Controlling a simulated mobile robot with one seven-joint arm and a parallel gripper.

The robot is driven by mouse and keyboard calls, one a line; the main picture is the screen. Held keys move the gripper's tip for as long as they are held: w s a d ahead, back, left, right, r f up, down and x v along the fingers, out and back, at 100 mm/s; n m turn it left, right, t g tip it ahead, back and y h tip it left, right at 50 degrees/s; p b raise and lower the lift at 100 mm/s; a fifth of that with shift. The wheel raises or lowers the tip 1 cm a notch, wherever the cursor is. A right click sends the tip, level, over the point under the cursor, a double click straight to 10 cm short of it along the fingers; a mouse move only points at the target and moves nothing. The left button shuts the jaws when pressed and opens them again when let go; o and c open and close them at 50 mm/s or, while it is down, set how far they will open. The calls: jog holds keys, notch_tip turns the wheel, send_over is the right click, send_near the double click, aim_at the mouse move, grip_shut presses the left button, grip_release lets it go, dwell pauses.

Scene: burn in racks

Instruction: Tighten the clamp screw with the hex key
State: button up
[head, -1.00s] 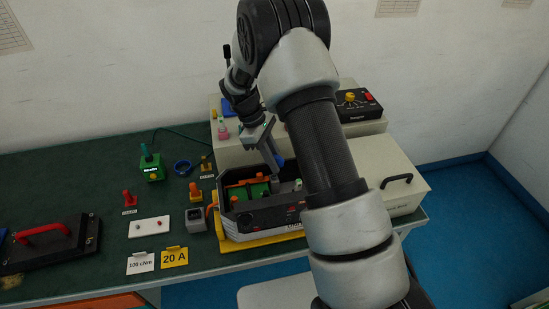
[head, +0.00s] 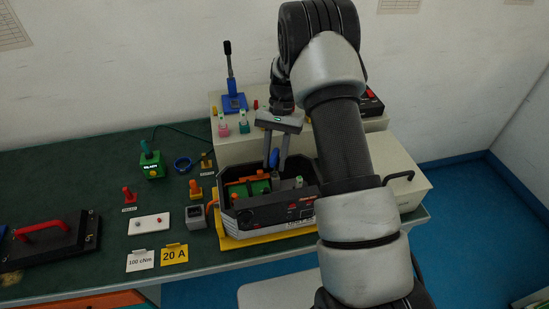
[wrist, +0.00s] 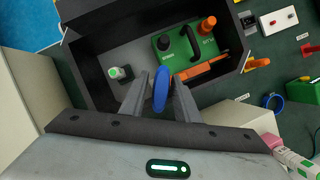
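The hex key shows as a blue handle (head: 274,157) between the fingers of my gripper (head: 275,163), over the open dark case (head: 262,212). In the wrist view the blue handle (wrist: 161,90) stands between the two fingertips (wrist: 163,82), which close in on both its sides. The key's lower end and the clamp screw are hidden under the handle and fingers. Inside the case are a green module (wrist: 188,57) with an orange bar (wrist: 205,72) and a separate green-topped post (wrist: 121,73).
The case sits on a yellow base (head: 262,239). A pale box (head: 228,153) stands behind it, bearing a blue lever stand (head: 233,102) and small bottles (head: 244,126). A grey block (head: 196,217) and a white plate (head: 150,225) lie left.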

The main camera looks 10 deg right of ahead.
jog(key=shift+r, duration=0.1)
jog(key=shift+r+p, duration=1.7)
jog(key=shift+r, duration=1.15)
